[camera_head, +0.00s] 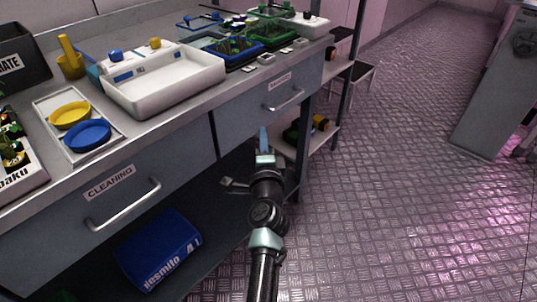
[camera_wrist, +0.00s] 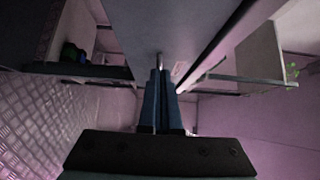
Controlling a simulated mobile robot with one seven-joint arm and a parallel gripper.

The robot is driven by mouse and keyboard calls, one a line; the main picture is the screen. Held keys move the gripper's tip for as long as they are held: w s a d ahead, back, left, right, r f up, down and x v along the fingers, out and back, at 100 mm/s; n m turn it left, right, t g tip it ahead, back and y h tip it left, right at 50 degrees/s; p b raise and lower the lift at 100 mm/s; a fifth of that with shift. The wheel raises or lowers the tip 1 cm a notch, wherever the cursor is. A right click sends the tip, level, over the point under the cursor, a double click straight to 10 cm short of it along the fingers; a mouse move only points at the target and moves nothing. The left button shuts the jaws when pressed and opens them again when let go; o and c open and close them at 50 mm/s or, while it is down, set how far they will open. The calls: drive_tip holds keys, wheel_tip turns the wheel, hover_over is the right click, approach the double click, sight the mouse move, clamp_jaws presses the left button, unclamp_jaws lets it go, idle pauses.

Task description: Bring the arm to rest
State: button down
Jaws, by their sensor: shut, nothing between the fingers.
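Whether the fingertips touch the bench front cannot be told.
The bench (camera_head: 185,110) carries a white basin (camera_head: 170,92), yellow and blue dishes on a tray (camera_head: 62,140), and plant trays (camera_head: 235,45). Drawer handles (camera_head: 125,215) stick out. A blue bag (camera_head: 158,252) lies on the lower shelf. The floor (camera_head: 400,150) at right is clear.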

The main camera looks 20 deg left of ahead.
drive_tip(key=p+v, duration=0.1)
drive_tip(key=v, duration=0.6)
drive_tip(key=s+d+r+n+t, duration=0.1)
drive_tip(key=d+r+n+t, duration=0.3)
drive_tip(key=r, duration=1.1)
drive_tip(key=s+d+r+n+t, duration=0.15)
drive_tip(key=d+r+n, duration=0.4)
drive_tip(key=r, duration=1.05)
drive_tip(key=s+d+r+n+t+h, duration=0.25)
drive_tip(key=s+d+r+h, duration=0.2)
drive_tip(key=s+r, duration=0.4)
drive_tip(key=s+d+r+n+t+h, duration=0.1)
drive_tip(key=s+d+r+t+h, duration=0.4)
drive_tip(key=s+r, duration=0.4)
wheel_tip(320, 180, up, 28)
drive_tip(key=w+g+y+p, duration=0.1)
drive_tip(key=w+p, duration=0.1)
drive_tip(key=p, duration=2.6)
drive_tip(key=shift+d+g, duration=0.3)
drive_tip(key=shift+d, duration=0.15)
drive_tip(key=shift+r, duration=0.1)
